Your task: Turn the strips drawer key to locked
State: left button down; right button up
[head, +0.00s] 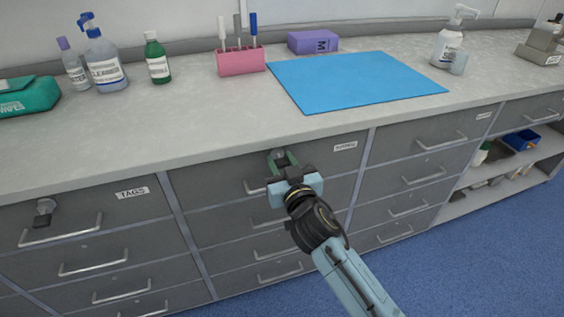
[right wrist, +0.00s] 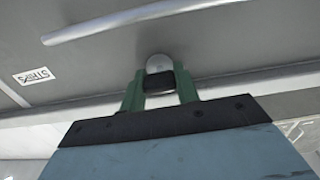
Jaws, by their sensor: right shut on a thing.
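The strips drawer (head: 320,166) is the top drawer in the middle column, shut, with a white label at its upper right. The label (right wrist: 31,76) also shows in the right wrist view. The drawer's key (head: 277,154) sits in a round lock near the top edge, left of the label. My right gripper (head: 284,163) reaches it from the front, and its green fingers are shut on the key. In the right wrist view the dark key head (right wrist: 159,82) is between the fingertips (right wrist: 160,92), against the round silver lock (right wrist: 159,63). My left gripper is not in view.
The countertop above holds a blue mat (head: 350,80), bottles and a pink pen holder (head: 241,62).

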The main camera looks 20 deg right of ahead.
jog(key=shift+n, duration=0.4)
jog(key=shift+n+p, duration=0.5)
jog(key=shift+n, duration=0.3)
jog(key=n+p, duration=0.1)
jog(key=n, duration=0.1)
jog(key=shift+n, duration=0.3)
jog(key=n, duration=0.2)
jog(key=shift+n+p, duration=0.3)
jog(key=shift+n, duration=0.1)
jog(key=n+p, duration=0.1)
jog(key=n, duration=0.3)
jog(key=shift+n, duration=0.3)
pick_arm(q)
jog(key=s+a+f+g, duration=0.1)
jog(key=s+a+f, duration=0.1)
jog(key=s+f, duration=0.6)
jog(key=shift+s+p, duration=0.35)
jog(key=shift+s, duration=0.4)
pick_arm(e)
jog(key=shift+n, duration=2.6)
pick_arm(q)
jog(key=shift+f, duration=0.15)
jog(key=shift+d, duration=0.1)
